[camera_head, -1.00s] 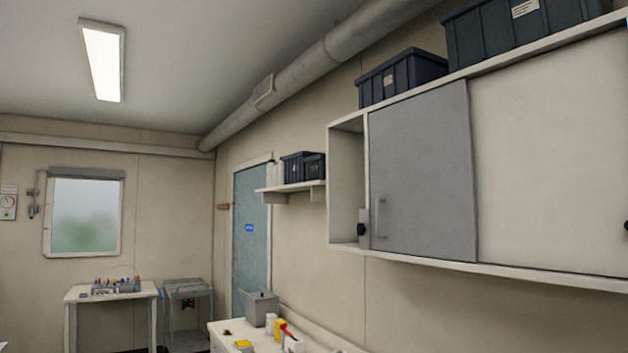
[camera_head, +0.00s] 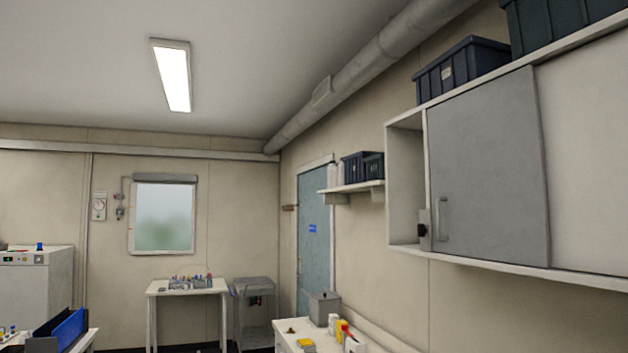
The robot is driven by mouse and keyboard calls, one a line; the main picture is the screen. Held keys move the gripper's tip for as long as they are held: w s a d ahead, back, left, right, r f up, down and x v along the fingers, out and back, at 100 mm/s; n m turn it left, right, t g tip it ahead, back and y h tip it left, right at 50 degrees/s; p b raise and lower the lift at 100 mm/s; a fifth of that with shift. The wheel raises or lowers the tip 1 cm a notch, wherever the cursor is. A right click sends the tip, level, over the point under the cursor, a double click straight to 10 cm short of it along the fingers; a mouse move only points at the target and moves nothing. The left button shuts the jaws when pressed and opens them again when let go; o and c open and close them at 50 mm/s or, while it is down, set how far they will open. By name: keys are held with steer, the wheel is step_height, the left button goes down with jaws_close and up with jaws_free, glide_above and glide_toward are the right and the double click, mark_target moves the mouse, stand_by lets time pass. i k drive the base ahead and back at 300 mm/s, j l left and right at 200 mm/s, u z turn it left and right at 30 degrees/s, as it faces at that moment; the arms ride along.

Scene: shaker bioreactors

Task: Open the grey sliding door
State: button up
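The grey sliding door (camera_head: 488,165) is on the white wall cabinet (camera_head: 406,185) at the right. It has a vertical bar handle (camera_head: 443,219) near its lower left edge. A narrow open section of the cabinet shows to the left of the door, with a small dark object (camera_head: 423,229) low beside the door's left edge. A pale panel (camera_head: 588,165) fills the cabinet front to the right of the door. My gripper is not in view.
Dark bins (camera_head: 461,67) stand on top of the cabinet. Below it is a counter (camera_head: 287,342) with a grey box (camera_head: 322,307) and small items. A small wall shelf (camera_head: 352,187), a blue door (camera_head: 313,235) and a white table (camera_head: 188,289) are further back.

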mark_target(489, 190)
steer(key=z, duration=1.15)
